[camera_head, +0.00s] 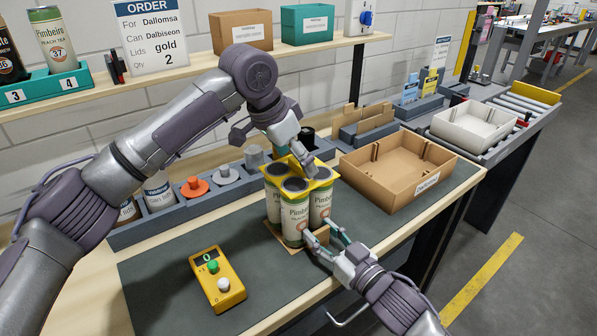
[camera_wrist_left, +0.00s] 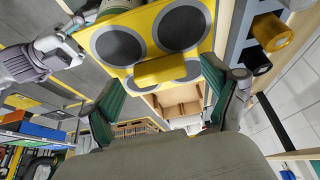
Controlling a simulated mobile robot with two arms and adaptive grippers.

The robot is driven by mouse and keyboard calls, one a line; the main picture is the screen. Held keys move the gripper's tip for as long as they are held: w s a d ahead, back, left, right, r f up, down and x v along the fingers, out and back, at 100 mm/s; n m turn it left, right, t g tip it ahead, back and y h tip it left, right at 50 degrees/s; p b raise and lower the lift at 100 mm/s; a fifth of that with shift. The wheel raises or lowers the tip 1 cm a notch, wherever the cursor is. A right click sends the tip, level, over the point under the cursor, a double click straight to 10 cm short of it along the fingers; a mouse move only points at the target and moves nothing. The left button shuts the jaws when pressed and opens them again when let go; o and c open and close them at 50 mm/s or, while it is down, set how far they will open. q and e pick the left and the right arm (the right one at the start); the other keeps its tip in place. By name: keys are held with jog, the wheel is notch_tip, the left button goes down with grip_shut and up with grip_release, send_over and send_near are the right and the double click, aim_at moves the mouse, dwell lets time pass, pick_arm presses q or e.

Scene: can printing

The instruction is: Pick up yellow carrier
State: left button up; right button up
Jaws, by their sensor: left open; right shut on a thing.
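In the left wrist view, the carrier (camera_wrist_left: 148,18) has round openings with dark can tops and a raised yellow handle (camera_wrist_left: 160,69). My left gripper (camera_head: 297,160) is over the carrier from above. Its fingers are open in the left wrist view (camera_wrist_left: 158,103), apart on both sides of the handle. My right gripper (camera_head: 325,236) is low beside the cans, its fingers around the lower part of the right can (camera_head: 320,207); the exact contact is partly hidden.
An open cardboard box (camera_head: 395,190) stands right of the cans. A yellow device (camera_head: 218,278) with buttons lies at front left. A grey rack (camera_head: 226,193) with colored pieces runs behind. A white tray (camera_head: 472,127) sits on the roller conveyor.

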aim_at(296, 162)
pick_arm(q)
jog(key=shift+w+d+f, duration=0.1)
jog(key=shift+f, duration=0.25)
jog(key=c, duration=1)
jog(key=shift+o, duration=0.2)
jog(key=shift+r, duration=0.15)
notch_tip(296, 162, up, 10)
pick_arm(e)
jog(key=o, duration=1.2)
jog(key=shift+o, duration=0.2)
